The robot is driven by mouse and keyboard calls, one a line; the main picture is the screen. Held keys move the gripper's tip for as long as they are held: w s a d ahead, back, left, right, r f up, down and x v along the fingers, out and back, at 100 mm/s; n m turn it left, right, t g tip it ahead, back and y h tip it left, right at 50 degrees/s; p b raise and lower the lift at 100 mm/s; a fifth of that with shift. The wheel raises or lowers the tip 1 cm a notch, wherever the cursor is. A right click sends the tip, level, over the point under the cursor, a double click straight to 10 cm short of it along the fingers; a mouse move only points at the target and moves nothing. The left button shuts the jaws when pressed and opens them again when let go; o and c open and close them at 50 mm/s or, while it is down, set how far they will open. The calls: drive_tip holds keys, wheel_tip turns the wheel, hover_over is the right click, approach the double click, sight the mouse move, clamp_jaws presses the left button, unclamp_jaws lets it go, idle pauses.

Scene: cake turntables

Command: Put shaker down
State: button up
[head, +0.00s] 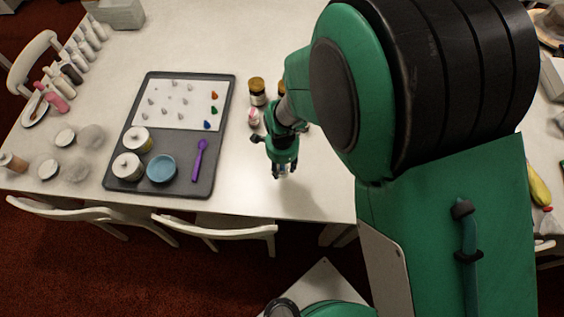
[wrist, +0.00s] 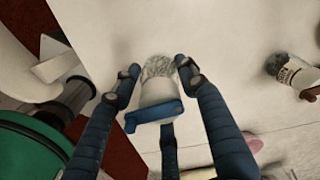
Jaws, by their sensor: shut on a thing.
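My gripper (head: 283,170) points down over the white table (head: 310,190), near its front edge and to the right of the grey tray. In the wrist view my gripper (wrist: 158,88) is shut on the shaker (wrist: 158,88), a small pale container with a speckled grey top. The dark blue fingers press on it from several sides. In the head view the shaker is mostly hidden by the gripper. I cannot tell whether its base touches the table.
A grey tray (head: 172,186) holds jars, a blue bowl (head: 161,168) and a purple spoon (head: 199,160). Brown-lidded jars, one of them a bottle (head: 257,92), stand behind my gripper. A jar (wrist: 292,72) shows at right in the wrist view. Chairs (head: 215,231) line the front edge.

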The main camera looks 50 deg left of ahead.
drive_tip(key=shift+w, duration=0.1)
idle(0.6)
drive_tip(key=w+a, duration=0.2)
drive_tip(key=w, duration=1.1)
drive_tip(key=w+d, duration=0.3)
drive_tip(key=w, duration=0.8)
drive_tip(key=w+d+p, duration=0.1)
drive_tip(key=w+d, duration=0.3)
drive_tip(key=w, duration=0.7)
drive_tip(key=w+d+m, duration=0.1)
drive_tip(key=w+d, duration=0.2)
drive_tip(key=w, duration=0.9)
drive_tip(key=shift+d+r+p, duration=0.15)
drive_tip(key=shift+p, duration=0.25)
drive_tip(key=w+a, duration=0.2)
drive_tip(key=w, duration=0.2)
drive_tip(key=w+a+f+b, duration=0.1)
drive_tip(key=w+a, duration=0.2)
drive_tip(key=w, duration=0.1)
drive_tip(key=w+a, duration=0.3)
drive_tip(key=w, duration=0.1)
drive_tip(key=shift+w+f+b, duration=0.25)
drive_tip(key=shift+f+b, duration=0.05)
drive_tip(key=shift+b, duration=0.05)
drive_tip(key=shift+w+a+r, duration=0.1)
drive_tip(key=shift+w+a, duration=0.25)
drive_tip(key=shift+w, duration=0.1)
